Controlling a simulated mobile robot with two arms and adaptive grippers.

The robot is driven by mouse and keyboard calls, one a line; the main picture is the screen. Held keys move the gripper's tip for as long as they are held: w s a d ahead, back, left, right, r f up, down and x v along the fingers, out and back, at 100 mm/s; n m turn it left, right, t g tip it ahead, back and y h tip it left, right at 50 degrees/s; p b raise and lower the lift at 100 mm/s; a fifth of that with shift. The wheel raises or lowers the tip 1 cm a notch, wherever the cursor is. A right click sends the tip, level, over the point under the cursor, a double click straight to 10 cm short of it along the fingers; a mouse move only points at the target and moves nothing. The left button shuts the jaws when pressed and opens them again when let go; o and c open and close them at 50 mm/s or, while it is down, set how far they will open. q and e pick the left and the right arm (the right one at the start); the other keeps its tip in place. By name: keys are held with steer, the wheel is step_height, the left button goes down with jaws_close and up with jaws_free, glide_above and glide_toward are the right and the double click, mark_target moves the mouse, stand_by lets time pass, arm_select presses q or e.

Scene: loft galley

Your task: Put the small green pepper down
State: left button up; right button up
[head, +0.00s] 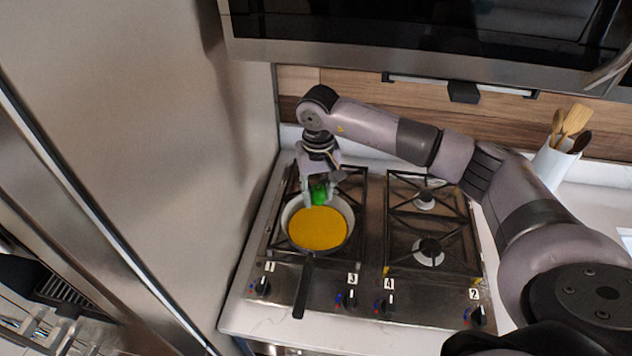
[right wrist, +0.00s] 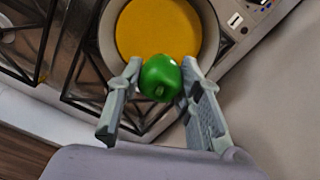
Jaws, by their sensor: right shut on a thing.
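The small green pepper (head: 319,195) is between the fingers of my right gripper (head: 320,192), which is shut on it. The green pepper also shows in the right wrist view (right wrist: 160,78), between the two grey fingertips of the right gripper (right wrist: 160,80). In the head view the gripper points down at the back part of a frying pan (head: 309,264). The pan holds a round yellow-orange layer (head: 318,228). I cannot tell whether the pepper touches the pan. My left gripper is not in view.
The pan stands on the left side of a gas stove (head: 374,290), its handle toward the front. The right burners (head: 429,250) are bare. A steel fridge side (head: 150,120) stands close on the left. A white utensil holder (head: 552,163) is at the back right. A dark appliance (head: 430,30) hangs above.

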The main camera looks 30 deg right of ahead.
steer(key=b, duration=0.3)
glide_above(318, 228)
step_height(318, 228, down, 7)
steer(key=shift+r, duration=0.2)
step_height(318, 228, down, 2)
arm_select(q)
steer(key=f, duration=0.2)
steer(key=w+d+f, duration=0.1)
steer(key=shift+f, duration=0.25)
arm_select(e)
steer(key=shift+w+f, duration=0.1)
steer(key=shift+f, duration=0.15)
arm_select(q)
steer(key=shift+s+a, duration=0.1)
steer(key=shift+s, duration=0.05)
arm_select(e)
steer(key=o, duration=1.1)
step_height(318, 228, up, 7)
steer(key=shift+r+p, duration=0.1)
steer(key=shift+p, duration=1)
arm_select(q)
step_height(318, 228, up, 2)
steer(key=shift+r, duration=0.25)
